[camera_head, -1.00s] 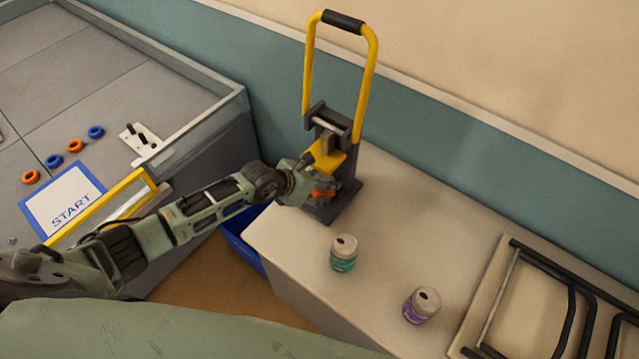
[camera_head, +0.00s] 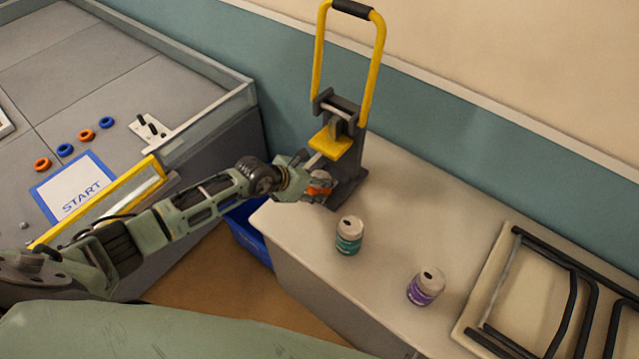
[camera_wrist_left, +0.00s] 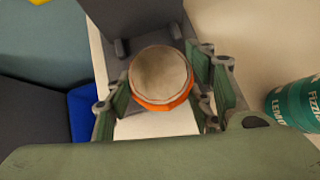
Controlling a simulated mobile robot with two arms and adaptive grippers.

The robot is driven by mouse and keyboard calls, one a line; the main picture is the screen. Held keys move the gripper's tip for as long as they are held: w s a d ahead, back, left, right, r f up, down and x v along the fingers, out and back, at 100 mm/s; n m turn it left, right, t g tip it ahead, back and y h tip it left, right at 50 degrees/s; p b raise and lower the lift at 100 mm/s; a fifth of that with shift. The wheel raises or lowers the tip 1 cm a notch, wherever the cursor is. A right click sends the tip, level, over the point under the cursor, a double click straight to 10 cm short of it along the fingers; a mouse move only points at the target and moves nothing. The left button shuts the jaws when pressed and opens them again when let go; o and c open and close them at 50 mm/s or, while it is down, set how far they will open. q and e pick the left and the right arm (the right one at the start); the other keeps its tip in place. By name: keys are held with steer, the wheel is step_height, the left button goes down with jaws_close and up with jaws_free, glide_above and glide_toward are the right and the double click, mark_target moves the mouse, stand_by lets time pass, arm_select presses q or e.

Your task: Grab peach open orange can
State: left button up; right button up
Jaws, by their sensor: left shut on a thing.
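My left gripper (camera_head: 318,186) is shut on the orange can (camera_head: 318,190), in front of the yellow-handled can press (camera_head: 340,150). In the left wrist view the orange can (camera_wrist_left: 160,78) sits between the green fingers of the gripper (camera_wrist_left: 160,100). Its pale round end faces the camera and its orange side shows below. The dark base of the press (camera_wrist_left: 135,20) lies just beyond it. I cannot tell whether the can touches the bench. My right gripper is not in view.
A teal can (camera_head: 349,236) and a purple can (camera_head: 426,286) stand on the pale bench (camera_head: 400,210). A folded chair (camera_head: 560,300) lies at the right. A blue bin (camera_head: 248,236) is below the bench's left end. A walled grey field (camera_head: 60,100) is at the left.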

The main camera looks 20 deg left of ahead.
arm_select(q)
steer(key=shift+s+a, duration=0.15)
steer(key=shift+s, duration=0.3)
steer(key=shift+w, duration=0.15)
steer(key=o, duration=1.2)
steer(key=shift+v, duration=6)
